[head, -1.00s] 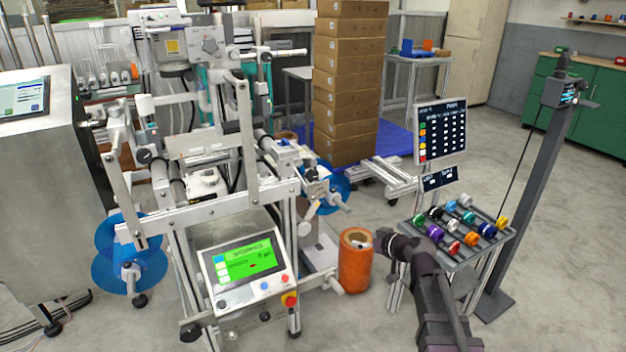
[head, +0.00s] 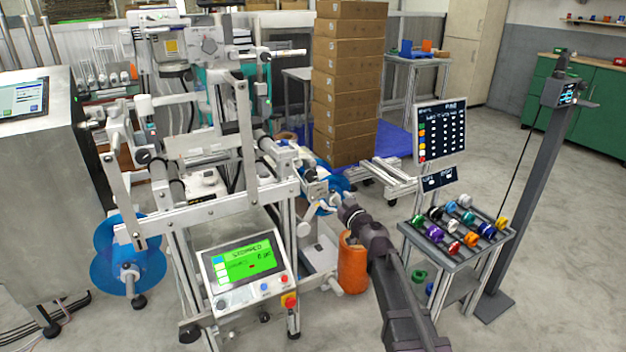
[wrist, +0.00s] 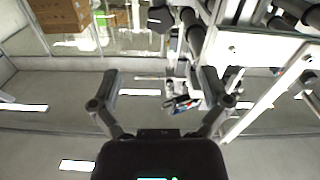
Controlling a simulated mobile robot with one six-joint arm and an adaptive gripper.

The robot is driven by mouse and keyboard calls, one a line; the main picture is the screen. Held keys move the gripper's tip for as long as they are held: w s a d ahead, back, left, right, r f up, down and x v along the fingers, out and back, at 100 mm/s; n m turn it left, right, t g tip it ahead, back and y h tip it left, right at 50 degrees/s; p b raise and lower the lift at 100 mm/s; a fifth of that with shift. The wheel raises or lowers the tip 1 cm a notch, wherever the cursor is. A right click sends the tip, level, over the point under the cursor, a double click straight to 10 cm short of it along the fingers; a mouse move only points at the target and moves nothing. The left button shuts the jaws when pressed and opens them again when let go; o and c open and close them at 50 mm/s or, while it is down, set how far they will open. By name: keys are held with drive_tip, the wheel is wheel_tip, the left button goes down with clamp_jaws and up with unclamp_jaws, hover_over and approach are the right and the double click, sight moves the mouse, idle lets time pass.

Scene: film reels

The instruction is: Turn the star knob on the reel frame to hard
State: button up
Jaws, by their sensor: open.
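The reel frame (head: 220,212) is an aluminium stand with rollers and blue reels, left of my arm. My gripper (head: 343,205) is at the frame's right side, near the right-hand blue reel (head: 332,198). In the wrist view my gripper (wrist: 160,76) has its two fingers spread apart with nothing gripped. A small metal fitting with red and blue parts (wrist: 182,104) shows between the fingers, farther off. A dark knob-like part (wrist: 160,18) is at the top of the wrist view. I cannot tell which part is the star knob, or its setting.
An orange roll (head: 352,268) stands on the floor below my gripper. A rack of coloured spools (head: 462,238) with a dark board (head: 441,134) is to the right. Stacked cartons (head: 345,90) stand behind. A green-screen control panel (head: 248,262) is on the frame's front.

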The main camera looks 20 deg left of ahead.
sight(313, 178)
drive_tip(key=x, duration=1.3)
drive_tip(key=shift+w+a, duration=0.25)
drive_tip(key=shift+a, duration=0.1)
drive_tip(key=c, duration=1.2)
drive_tip(key=shift+o, duration=0.2)
drive_tip(key=shift+d, duration=0.25)
drive_tip(key=shift+a, duration=0.2)
